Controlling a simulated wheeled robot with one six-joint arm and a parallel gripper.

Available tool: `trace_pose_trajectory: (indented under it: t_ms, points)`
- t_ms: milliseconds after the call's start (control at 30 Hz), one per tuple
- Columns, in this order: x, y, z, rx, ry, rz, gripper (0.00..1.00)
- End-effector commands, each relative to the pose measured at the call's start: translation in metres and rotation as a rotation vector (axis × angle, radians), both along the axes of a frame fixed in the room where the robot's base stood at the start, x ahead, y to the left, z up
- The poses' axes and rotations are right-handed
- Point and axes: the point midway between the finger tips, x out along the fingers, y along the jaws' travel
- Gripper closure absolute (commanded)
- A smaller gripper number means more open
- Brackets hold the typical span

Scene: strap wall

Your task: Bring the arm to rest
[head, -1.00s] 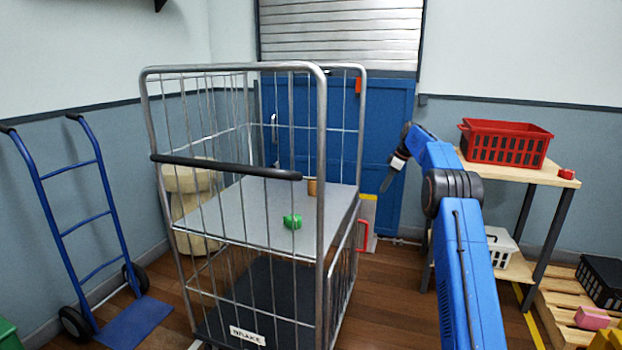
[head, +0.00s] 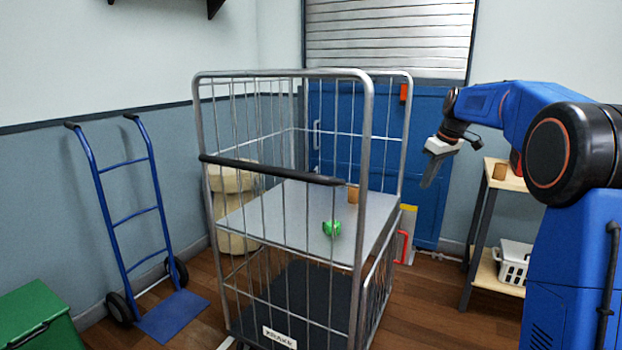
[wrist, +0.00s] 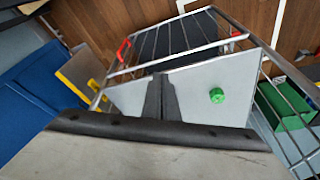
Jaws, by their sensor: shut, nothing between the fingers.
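My gripper (head: 430,170) hangs in the air right of the cage trolley (head: 368,150), its fingers pointing down. In the wrist view my gripper (wrist: 161,92) has its two dark fingers together, with nothing between them. My blue arm is bent and reaches in from the right side of the head view. A green object (head: 332,228) lies on the trolley's grey shelf (head: 280,215), apart from my gripper. The green object also shows in the wrist view (wrist: 217,95), right of the fingers.
A brown cylinder (head: 353,195) stands on the trolley shelf. A wooden table (head: 508,182) with a white basket (head: 515,262) below is partly hidden behind my arm. A blue hand truck (head: 130,220) and green box (head: 38,320) are at left. A blue door (head: 432,130) is behind.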

Motion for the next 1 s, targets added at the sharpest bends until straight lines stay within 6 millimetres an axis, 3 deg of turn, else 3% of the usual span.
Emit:
trace_pose_trajectory:
  t_ms: [200,433,733,1000]
  points:
    - [-0.072,0.023,0.016,-0.007,-0.005,-0.085,1.0]
    - [-0.149,0.042,0.019,-0.01,-0.012,-0.173,1.0]
    - [-0.251,0.061,0.004,-0.011,-0.027,-0.286,1.0]
    - [-0.341,0.073,-0.026,-0.004,-0.045,-0.386,1.0]
